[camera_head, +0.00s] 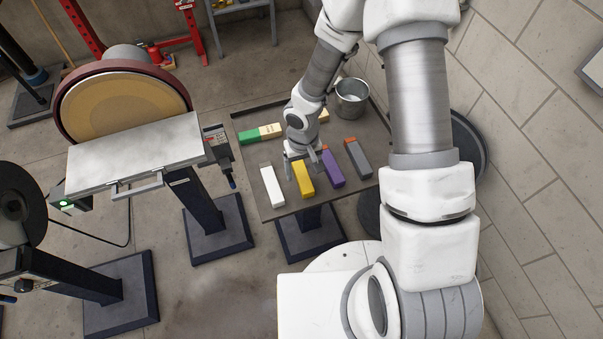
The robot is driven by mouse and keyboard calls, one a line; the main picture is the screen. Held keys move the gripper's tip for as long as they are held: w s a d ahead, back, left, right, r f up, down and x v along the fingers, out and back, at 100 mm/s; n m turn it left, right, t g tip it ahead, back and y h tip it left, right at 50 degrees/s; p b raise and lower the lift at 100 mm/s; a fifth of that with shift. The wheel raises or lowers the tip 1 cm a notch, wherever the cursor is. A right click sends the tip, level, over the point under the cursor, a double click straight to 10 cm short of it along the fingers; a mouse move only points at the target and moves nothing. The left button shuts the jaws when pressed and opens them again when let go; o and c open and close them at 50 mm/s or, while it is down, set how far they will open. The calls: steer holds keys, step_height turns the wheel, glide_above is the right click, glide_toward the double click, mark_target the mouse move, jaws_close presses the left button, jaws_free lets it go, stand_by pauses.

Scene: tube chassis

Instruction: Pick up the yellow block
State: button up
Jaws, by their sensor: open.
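The yellow block (304,182) lies on the dark table (291,209), between a white block on its left and a purple block on its right. My gripper (302,167) points down over the far end of the yellow block, with one finger to each side of it in the picture. The fingers are apart and the block still rests on the table. I cannot tell how high the fingertips are above the table.
The white block (272,187), purple block (333,170) and grey block (358,157) lie close by. A green block (249,136) and metal bucket (351,97) are farther back. A disc sander (124,103) stands left.

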mark_target(301, 175)
steer(key=shift+f, duration=1.35)
steer(key=shift+c, duration=0.3)
jaws_close()
